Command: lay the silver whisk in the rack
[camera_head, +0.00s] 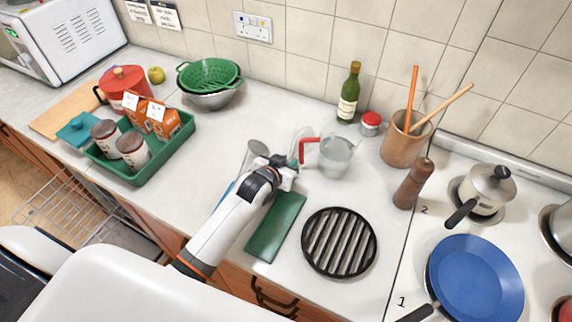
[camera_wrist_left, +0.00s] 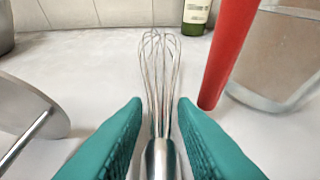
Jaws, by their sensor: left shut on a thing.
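The silver whisk (camera_wrist_left: 160,70) is between the teal fingers of my left gripper (camera_wrist_left: 160,140) in the left wrist view, its wire loops pointing away from me. My left gripper (camera_head: 286,172) is shut on its handle, low over the middle of the counter in the head view. The whisk's thin wires show only faintly there, beside the jug. A wire rack (camera_head: 65,208) is at the lower left, in front of and below the counter edge, well away from my left gripper. Part of it is cut off by my own body. My right gripper is not in view.
A glass jug (camera_head: 337,157) with a red handle (camera_wrist_left: 228,50) stands close right of the whisk. A metal utensil (camera_head: 258,147) lies left. A round black trivet (camera_head: 318,242) lies right.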

